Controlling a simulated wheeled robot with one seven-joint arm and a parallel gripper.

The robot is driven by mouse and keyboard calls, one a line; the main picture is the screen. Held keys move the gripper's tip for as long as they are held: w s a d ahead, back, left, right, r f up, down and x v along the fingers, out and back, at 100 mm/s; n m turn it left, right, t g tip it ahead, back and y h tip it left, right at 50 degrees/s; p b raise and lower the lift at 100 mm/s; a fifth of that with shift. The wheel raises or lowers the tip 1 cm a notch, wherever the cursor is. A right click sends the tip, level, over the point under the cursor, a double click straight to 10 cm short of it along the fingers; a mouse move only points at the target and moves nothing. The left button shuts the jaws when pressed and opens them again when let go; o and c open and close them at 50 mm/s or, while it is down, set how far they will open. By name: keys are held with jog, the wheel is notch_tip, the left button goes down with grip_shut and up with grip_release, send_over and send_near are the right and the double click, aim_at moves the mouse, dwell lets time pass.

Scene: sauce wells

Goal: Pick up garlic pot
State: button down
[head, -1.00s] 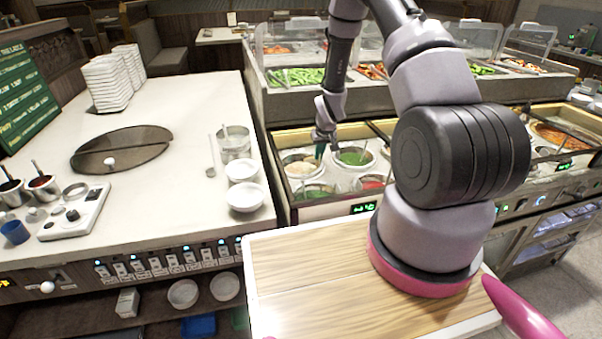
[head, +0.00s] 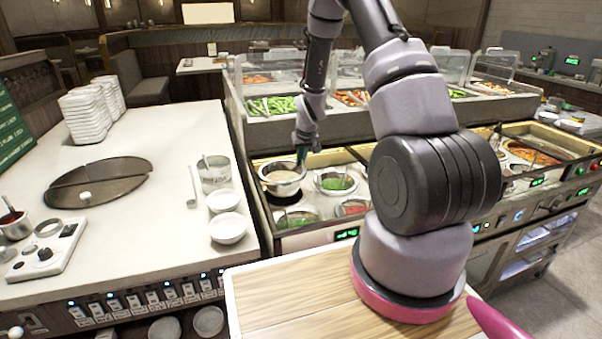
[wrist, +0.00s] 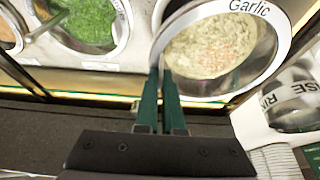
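The garlic pot (head: 283,187) is a round metal pot with pale, speckled sauce. In the head view its metal side shows above the sauce counter, so it appears raised out of its well. In the wrist view the garlic pot (wrist: 212,48) fills the upper right, with "Garlic" on its rim. My gripper (wrist: 165,80) has its two green fingers close together at the pot's near left rim, pinching it. In the head view my gripper (head: 301,160) is at the pot's right rim. The pot looks slightly tilted in the wrist view.
A pot of green sauce (head: 336,181) sits right of the garlic pot; a red one (head: 352,208) is in front of it. Vegetable trays (head: 272,106) stand behind.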

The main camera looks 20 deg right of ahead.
notch_tip(320, 180, up, 10)
jog(key=shift+f, duration=0.25)
jog(key=shift+r, duration=0.15)
dwell(0.4)
jog(key=shift+r, duration=0.95)
